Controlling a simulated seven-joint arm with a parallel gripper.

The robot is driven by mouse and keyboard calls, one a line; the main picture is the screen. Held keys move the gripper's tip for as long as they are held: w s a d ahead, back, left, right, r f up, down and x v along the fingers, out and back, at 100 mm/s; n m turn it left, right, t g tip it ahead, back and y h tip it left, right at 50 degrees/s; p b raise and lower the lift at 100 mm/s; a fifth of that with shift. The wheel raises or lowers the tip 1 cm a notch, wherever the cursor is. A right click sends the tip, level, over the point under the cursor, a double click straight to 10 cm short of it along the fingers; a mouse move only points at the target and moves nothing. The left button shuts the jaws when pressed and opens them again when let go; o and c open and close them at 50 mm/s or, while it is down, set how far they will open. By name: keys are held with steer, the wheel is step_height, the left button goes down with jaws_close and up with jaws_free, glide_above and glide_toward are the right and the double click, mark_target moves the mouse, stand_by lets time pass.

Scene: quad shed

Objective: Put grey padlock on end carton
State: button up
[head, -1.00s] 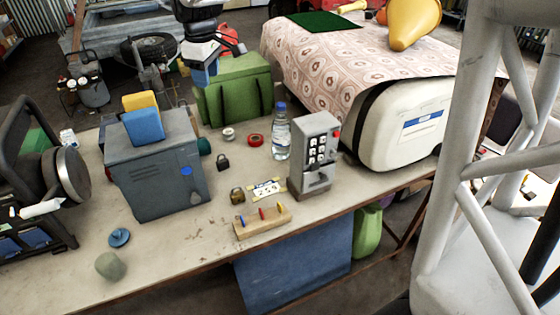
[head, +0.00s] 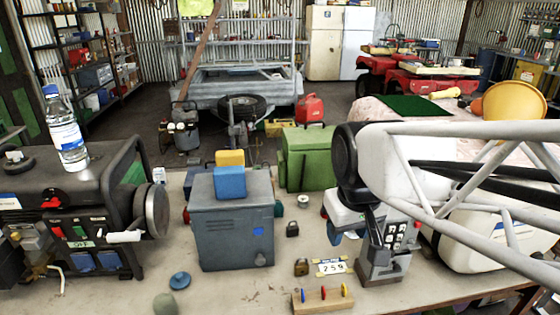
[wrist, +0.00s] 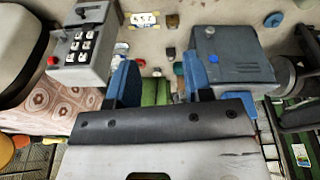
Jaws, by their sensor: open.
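The grey padlock (head: 292,229) is small and dark. It lies on the bench to the right of the grey metal box, and it also shows in the wrist view (wrist: 171,52). A brass padlock (head: 301,267) lies nearer me, beside the number card. I cannot pick out an end carton in these views.
The keypad box (head: 385,245), number card (head: 330,267) and peg board (head: 322,299) stand nearby. A generator (head: 75,205) is at left, a green box (head: 307,158) behind. Bench front left of the peg board is fairly clear.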

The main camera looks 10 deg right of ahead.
steer(key=s+f+m, duration=0.1)
steer(key=s+f, duration=0.1)
steer(key=s, duration=0.4)
steer(key=shift+d+f+m, duration=0.25)
steer(key=shift+f+m, duration=0.15)
